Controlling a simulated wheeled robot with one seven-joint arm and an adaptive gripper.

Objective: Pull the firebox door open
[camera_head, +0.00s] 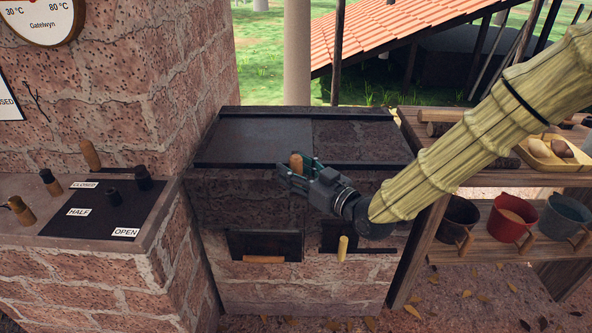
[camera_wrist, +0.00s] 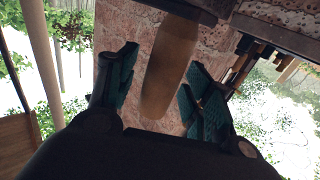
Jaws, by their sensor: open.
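The brick stove (camera_head: 300,275) stands in the middle of the head view, with a dark top (camera_head: 255,140). A wooden handle (camera_head: 296,161) shows between my gripper's fingers at the stove's front top edge. My gripper (camera_head: 294,172) is open. In the wrist view, the handle (camera_wrist: 170,65) hangs from a dark plate between the teal finger pads, with gaps on both sides. Low on the stove front are a dark door (camera_head: 264,243) with a horizontal wooden handle (camera_head: 264,259) and a dark panel with an upright wooden handle (camera_head: 343,247). I cannot tell which is the firebox door.
At the left, a brick ledge carries a lever panel (camera_head: 90,215) marked closed, half and open. At the right, wooden shelves (camera_head: 470,192) hold several pots and a tray (camera_head: 545,155). The ground before the stove is mostly hidden.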

